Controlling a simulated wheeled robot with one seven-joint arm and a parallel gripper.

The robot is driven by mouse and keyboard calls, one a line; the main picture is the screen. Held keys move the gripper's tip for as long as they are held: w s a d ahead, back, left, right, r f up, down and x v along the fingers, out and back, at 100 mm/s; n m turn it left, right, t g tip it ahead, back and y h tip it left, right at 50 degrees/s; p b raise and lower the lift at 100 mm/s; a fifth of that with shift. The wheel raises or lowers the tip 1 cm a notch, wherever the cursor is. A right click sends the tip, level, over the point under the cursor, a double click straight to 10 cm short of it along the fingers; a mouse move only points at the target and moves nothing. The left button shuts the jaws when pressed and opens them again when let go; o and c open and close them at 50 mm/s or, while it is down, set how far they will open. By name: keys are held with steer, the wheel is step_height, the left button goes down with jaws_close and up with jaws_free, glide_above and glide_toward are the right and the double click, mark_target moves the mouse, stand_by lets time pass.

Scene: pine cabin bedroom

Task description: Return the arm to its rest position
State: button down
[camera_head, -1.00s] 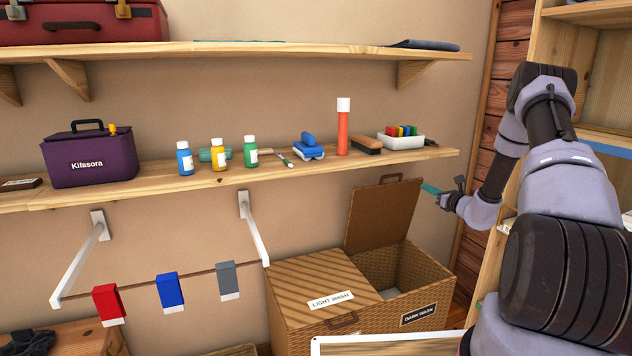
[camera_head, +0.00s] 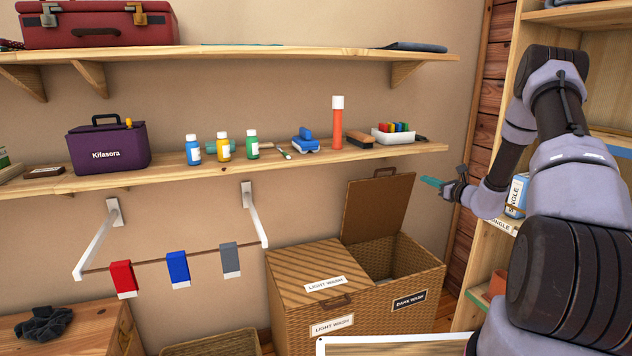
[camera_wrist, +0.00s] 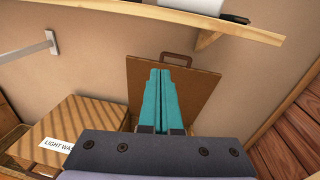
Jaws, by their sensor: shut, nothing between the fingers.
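My gripper (camera_head: 432,182) is at the right of the head view, shut and empty, its teal fingers pointing left. It is held just right of the raised lid (camera_head: 378,207) of the wicker laundry hamper (camera_head: 300,278), below the lower shelf. In the wrist view the two teal fingers (camera_wrist: 161,100) lie side by side, pressed together, with the raised lid (camera_wrist: 200,88) behind them. My arm reaches in from the right side of the head view, bent at the elbow.
A lower shelf (camera_head: 300,163) holds a purple bag (camera_head: 108,147), several bottles, brushes and an orange tube (camera_head: 337,122). A tall wooden shelf unit (camera_head: 508,70) stands close to my arm at right. A red suitcase (camera_head: 98,25) sits on the upper shelf (camera_head: 290,55). Red, blue and grey cloths hang below.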

steer(key=s+a+r+n+g+y, duration=0.4)
steer(key=s+a+r+n+g, duration=0.6)
steer(key=s+a+r+n, duration=0.7)
steer(key=s+a+r+n+g+h, duration=0.1)
steer(key=s+a+r+h, duration=0.1)
steer(key=s+r, duration=0.3)
steer(key=s+a+r+n+g+h, duration=0.1)
steer(key=s+a+r+n+h, duration=0.15)
steer(key=s, duration=0.55)
steer(key=s+d+r+n+t+h, duration=0.1)
steer(key=s+d+n+h, duration=0.1)
steer(key=s, duration=0.5)
steer(key=s+d+r+n+t+h, duration=0.2)
steer(key=s+d, duration=0.3)
steer(key=s, duration=0.3)
steer(key=shift+s+r+n+h, duration=0.2)
steer(key=shift+r+n+h, duration=0.1)
steer(key=shift+n+h, duration=0.45)
